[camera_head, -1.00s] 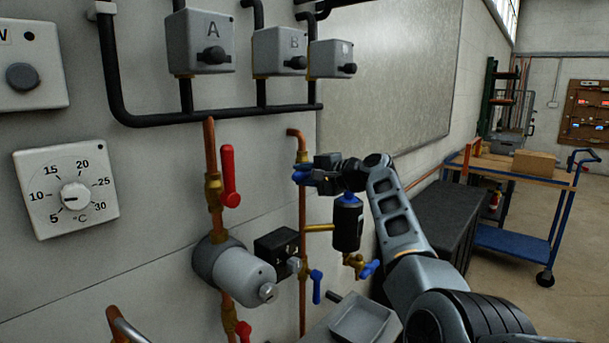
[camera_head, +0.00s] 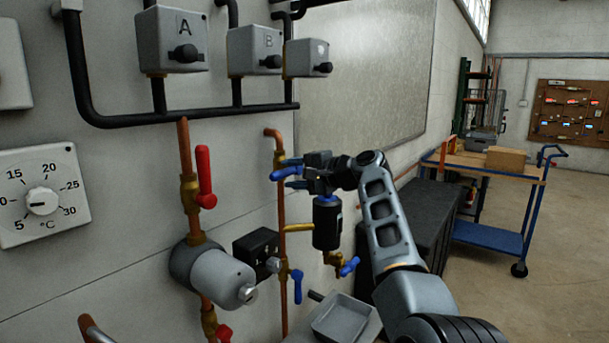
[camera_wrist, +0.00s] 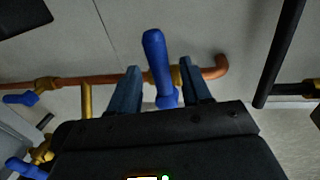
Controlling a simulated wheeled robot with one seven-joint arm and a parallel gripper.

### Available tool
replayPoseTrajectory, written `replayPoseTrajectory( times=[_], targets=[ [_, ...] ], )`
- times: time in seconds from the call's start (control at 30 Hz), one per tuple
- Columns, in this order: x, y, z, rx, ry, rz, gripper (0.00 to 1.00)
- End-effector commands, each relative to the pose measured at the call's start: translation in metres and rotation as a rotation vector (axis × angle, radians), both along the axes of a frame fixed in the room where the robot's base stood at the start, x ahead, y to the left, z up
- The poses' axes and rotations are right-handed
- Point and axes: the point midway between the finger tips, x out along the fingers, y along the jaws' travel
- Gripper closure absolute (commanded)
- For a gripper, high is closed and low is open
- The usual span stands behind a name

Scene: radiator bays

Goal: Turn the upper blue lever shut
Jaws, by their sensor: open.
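The upper blue lever (camera_head: 282,173) sits on the thin copper pipe (camera_head: 281,215), left of my gripper in the head view. In the wrist view the lever (camera_wrist: 156,55) sticks out between my two fingers, with a gap on each side. My gripper (camera_wrist: 158,75) is open around it. In the head view the gripper (camera_head: 296,174) is small, and its fingers partly overlap the lever. The lever's root is partly hidden in the wrist view.
A lower blue lever (camera_head: 297,285) hangs on the same pipe. Another blue lever (camera_head: 350,266) is below a dark cylinder (camera_head: 327,225). A red lever (camera_head: 204,178) and a grey cylinder (camera_head: 222,278) are to the left. A grey tray (camera_head: 342,320) is below.

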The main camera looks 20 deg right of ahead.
Motion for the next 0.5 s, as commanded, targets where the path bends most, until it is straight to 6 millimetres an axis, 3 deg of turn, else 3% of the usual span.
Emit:
replayPoseTrajectory(
  times=[0.23, 0.5],
  targets=[
    [-0.025, -0.019, 0.005, -0.001, -0.002, -0.002, 0.52],
    [-0.033, -0.025, 0.008, 0.001, 0.002, -0.001, 0.52]
  ],
)
